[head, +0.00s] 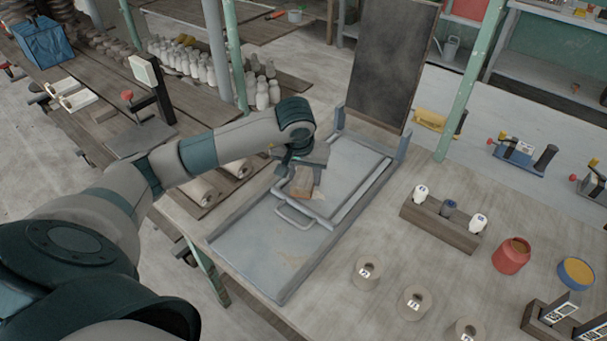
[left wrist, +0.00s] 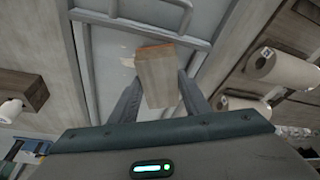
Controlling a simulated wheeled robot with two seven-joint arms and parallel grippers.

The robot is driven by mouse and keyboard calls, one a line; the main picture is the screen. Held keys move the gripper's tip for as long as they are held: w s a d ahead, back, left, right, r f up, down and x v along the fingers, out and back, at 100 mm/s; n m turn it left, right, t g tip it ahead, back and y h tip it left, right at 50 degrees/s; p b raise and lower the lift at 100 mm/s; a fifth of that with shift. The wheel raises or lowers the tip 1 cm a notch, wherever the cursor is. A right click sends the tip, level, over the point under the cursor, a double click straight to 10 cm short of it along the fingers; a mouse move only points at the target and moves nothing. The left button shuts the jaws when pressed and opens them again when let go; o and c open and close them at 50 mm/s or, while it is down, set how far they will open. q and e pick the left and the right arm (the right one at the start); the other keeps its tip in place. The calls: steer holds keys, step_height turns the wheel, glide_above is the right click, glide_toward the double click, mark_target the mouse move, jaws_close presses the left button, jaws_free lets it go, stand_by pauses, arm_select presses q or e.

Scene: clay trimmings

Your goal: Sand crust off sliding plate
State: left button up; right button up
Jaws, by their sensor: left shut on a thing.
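My left gripper (head: 300,180) is shut on a tan sanding block (head: 302,183), over the far part of the grey sliding plate (head: 335,180). In the left wrist view the block (left wrist: 158,75) sits between the two fingers, with an orange-brown edge at its far end. Whether the block touches the plate I cannot tell. The plate has a raised rim and a bar handle (head: 293,217) at its near end, and lies in a grey tray with side rails (head: 325,243). My right gripper is out of view.
A dark upright board (head: 390,65) stands behind the tray. To the right on the table are a wooden block with small bottles (head: 440,222), several tan rolls (head: 413,302), a red pot (head: 510,256) and a yellow-topped tin (head: 575,272). More rolls (head: 197,195) lie left of the tray.

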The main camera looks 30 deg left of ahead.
arm_select(q)
steer(key=shift+s+d+r, duration=0.1)
steer(key=shift+d, duration=1.55)
steer(key=shift+b, duration=0.3)
steer(key=shift+s+d+b, duration=0.15)
steer(key=shift+d+b, duration=0.4)
steer(key=shift+d, duration=1.15)
steer(key=shift+f, duration=0.2)
steer(key=shift+f, duration=0.1)
